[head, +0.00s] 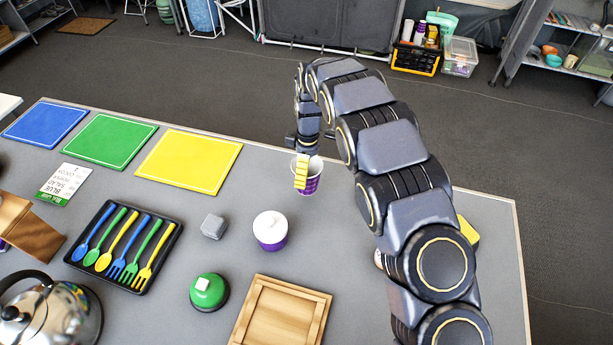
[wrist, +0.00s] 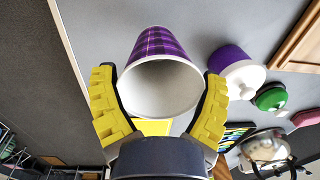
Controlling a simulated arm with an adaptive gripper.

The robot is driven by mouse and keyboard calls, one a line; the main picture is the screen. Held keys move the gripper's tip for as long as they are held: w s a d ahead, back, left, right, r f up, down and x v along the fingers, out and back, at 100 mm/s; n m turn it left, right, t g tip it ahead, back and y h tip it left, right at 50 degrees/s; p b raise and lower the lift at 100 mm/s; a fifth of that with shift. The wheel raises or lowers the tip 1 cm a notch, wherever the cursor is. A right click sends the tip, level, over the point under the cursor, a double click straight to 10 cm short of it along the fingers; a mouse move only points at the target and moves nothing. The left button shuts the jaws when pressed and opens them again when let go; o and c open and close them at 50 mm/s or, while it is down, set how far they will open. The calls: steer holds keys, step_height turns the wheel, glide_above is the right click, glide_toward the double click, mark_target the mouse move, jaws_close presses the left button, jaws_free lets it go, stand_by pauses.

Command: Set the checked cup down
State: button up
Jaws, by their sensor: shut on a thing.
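The checked cup (head: 313,184) is purple with a white inside. It is near the far edge of the grey table (head: 262,180), right of the yellow mat. My gripper (head: 301,172) is shut on it, with a yellow finger showing against its near side. In the wrist view the cup (wrist: 165,43) sits between the two yellow fingers of my gripper (wrist: 160,84), its white mouth facing the camera. In the head view the cup looks upright, open end up. Whether its base touches the table I cannot tell.
A wooden crate (head: 323,298), a cutlery tray (head: 151,283) and the yellow mat (head: 190,160) lie around. Bare table surrounds the cup's left and near sides.

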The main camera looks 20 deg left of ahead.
steer(key=shift+w+a+f, duration=0.1)
steer(key=shift+w+f, duration=0.1)
steer(key=shift+f, duration=0.2)
steer(key=shift+w+f, duration=0.1)
steer(key=shift+f, duration=1.5)
steer(key=shift+f, duration=0.1)
steer(key=o, duration=0.6)
steer(key=r, duration=1.2)
steer(key=shift+w+r, duration=0.1)
steer(key=shift+w, duration=0.3)
